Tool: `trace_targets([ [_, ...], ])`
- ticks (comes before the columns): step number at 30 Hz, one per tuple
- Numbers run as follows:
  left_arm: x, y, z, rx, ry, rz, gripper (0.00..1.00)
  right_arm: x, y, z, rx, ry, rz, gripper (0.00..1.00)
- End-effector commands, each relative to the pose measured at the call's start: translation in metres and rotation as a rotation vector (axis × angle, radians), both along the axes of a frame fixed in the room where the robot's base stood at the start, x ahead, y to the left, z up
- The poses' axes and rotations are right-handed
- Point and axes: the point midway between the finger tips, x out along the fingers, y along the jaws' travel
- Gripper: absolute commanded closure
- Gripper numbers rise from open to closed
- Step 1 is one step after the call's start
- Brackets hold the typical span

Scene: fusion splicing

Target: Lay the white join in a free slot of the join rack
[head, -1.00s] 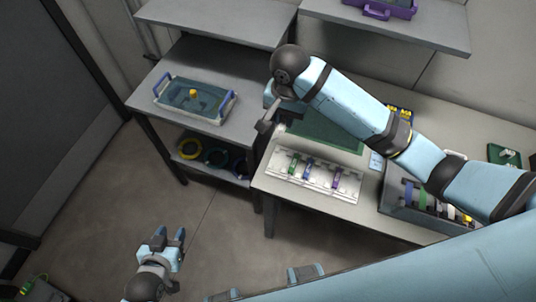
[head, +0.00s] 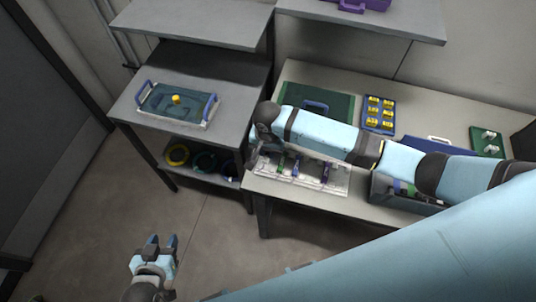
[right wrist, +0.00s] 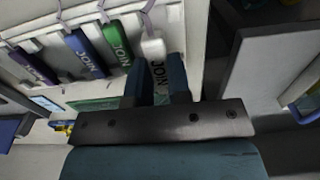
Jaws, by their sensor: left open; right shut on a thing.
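The white join (right wrist: 154,48), marked JOIN, sits between the fingers of my right gripper (right wrist: 160,78), which is shut on it in the right wrist view. A thin pale strand runs from its far end. It lines up beside the green join (right wrist: 118,43) over the white join rack (right wrist: 177,28). I cannot tell whether it touches the slot. The rack also shows in the head view (head: 338,184), holding green, blue (right wrist: 86,53) and purple (right wrist: 35,66) joins; my right arm hides its left end. My left gripper (head: 162,239) is open and empty, low over the floor.
A green mat (head: 338,106) lies behind the rack. A blue tray of yellow pieces (head: 380,114) and a grey bin (head: 404,201) stand to the right. A blue-handled tray (head: 180,104) sits on the left table. A gap separates the tables.

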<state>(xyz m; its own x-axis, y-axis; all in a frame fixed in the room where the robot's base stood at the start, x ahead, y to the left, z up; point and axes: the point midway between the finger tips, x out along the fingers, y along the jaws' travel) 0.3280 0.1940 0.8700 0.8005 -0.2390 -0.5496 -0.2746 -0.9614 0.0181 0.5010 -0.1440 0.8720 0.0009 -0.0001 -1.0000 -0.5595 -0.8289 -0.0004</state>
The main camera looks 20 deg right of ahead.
Motion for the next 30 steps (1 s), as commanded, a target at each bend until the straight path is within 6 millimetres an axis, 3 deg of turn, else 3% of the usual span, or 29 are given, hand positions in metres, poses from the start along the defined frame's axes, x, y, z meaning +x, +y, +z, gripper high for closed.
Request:
trace_targets([
  [8,0.0,0.001,0.0,0.001,0.0,0.001,0.57,0.0,0.0,-0.035,-0.001,0.001,0.0,1.0],
  [19,0.0,0.001,0.001,0.001,0.0,0.002,0.57,0.0,0.0,-0.039,-0.001,0.001,-0.001,1.0],
  [20,0.0,0.001,0.001,0.001,0.0,0.002,0.57,0.0,0.0,-0.038,-0.001,0.0,0.0,0.75],
  [22,0.0,0.001,0.001,0.001,0.0,0.002,0.57,0.0,0.0,-0.038,-0.001,0.0,0.0,0.59],
  [30,0.0,0.001,0.0,0.001,0.0,0.002,0.57,0.0,0.0,-0.038,-0.001,-0.001,0.0,0.57],
])
